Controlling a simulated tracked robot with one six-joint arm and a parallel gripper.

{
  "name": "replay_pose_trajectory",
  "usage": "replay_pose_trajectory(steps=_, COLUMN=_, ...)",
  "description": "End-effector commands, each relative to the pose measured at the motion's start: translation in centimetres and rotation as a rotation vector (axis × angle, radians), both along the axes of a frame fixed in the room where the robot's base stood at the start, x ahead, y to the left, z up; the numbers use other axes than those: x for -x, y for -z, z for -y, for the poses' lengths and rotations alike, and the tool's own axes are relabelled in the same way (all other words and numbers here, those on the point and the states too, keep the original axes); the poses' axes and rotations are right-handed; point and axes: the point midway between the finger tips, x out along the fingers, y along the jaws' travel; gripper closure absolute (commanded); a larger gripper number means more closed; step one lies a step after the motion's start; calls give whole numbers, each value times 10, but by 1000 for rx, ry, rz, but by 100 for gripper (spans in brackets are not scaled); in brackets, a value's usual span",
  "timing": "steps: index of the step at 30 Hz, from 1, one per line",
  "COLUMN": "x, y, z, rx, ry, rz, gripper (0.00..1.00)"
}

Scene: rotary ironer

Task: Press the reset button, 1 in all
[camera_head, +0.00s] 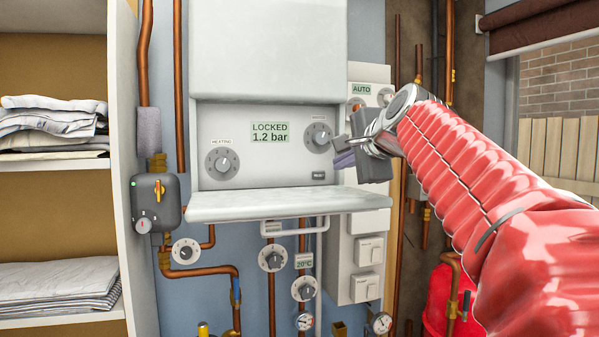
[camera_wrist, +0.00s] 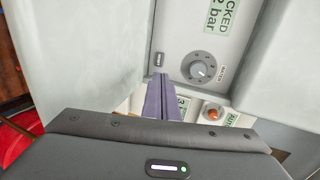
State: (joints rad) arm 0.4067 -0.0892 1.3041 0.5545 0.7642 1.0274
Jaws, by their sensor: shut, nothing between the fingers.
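The boiler's control panel (camera_head: 250,165) has a display (camera_head: 270,132) reading LOCKED 1.2 bar. A small dark button (camera_head: 318,175) sits at the panel's lower right, its label too small to read surely; it is likely the reset button. It also shows in the wrist view (camera_wrist: 159,59), just beyond my fingertips. My gripper (camera_head: 343,160) is shut and empty, to the right of the button in the head view. In the wrist view its fingers (camera_wrist: 165,84) point towards the panel, with a gap in the picture between the tips and the button.
A knob (camera_head: 318,137) is above the button, and a heating knob (camera_head: 222,162) is at the left. The open flap (camera_head: 290,204) juts out below the panel. A narrow white unit (camera_head: 362,250) with switches and an AUTO label stands to the right.

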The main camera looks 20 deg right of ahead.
Motion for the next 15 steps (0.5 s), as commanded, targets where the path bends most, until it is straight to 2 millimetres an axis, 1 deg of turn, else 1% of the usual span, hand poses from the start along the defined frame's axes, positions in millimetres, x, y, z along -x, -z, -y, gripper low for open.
replay_pose_trajectory(steps=8, x=-2, y=0, z=-4, rx=1, ry=-8, rz=0, gripper=100)
replay_pose_trajectory(steps=11, x=-7, y=2, z=-5, rx=0, ry=-9, rz=0, gripper=100)
replay_pose_trajectory(steps=15, x=-20, y=6, z=-4, rx=-1, ry=-9, rz=-1, gripper=100)
